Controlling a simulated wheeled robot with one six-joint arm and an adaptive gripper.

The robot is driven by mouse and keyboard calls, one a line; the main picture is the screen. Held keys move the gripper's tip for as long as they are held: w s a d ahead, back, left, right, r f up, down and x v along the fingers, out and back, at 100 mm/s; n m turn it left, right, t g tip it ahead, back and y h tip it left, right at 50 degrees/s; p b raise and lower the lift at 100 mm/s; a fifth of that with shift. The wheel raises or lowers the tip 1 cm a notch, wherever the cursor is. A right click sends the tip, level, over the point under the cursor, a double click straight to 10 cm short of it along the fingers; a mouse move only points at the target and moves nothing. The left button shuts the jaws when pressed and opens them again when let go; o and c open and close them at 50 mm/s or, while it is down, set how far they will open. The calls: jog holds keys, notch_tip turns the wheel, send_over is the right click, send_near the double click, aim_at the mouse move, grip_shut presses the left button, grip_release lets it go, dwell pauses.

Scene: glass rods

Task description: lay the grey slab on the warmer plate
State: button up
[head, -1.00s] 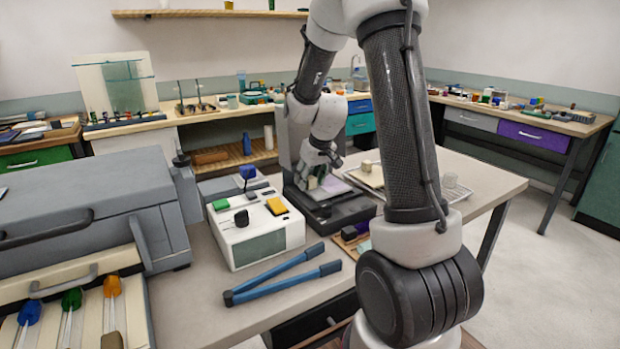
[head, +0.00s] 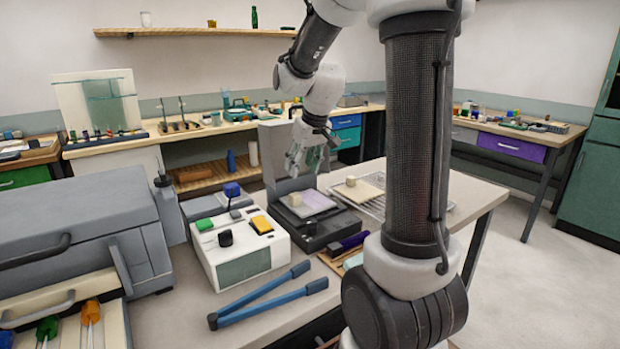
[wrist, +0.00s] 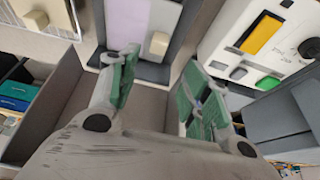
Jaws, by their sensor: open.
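The slab (head: 317,201) looks pale lilac-grey, with a small cream block (head: 295,199) standing near its left side. It lies flat on top of the dark warmer (head: 318,232), whose grey back panel stands upright. In the wrist view the slab (wrist: 126,28) and its cream block (wrist: 158,45) are at the top, on the dark plate. My gripper (head: 308,160) is above and behind the slab, apart from it. Its green-padded fingers are spread with nothing between them, as the wrist view of the gripper (wrist: 160,82) also shows.
A cream slab with a block (head: 365,191) lies on a wire rack right of the warmer. A white control box (head: 238,250) stands at the left.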

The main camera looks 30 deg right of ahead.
jog(key=s+a+r, duration=0.2)
jog(key=s, duration=1.1)
jog(key=s+a+r, duration=0.2)
jog(key=s+a, duration=0.1)
jog(key=s, duration=0.9)
jog(key=shift+s+a+r, duration=0.3)
jog(key=shift+s+r, duration=0.1)
jog(key=shift+c, duration=0.5)
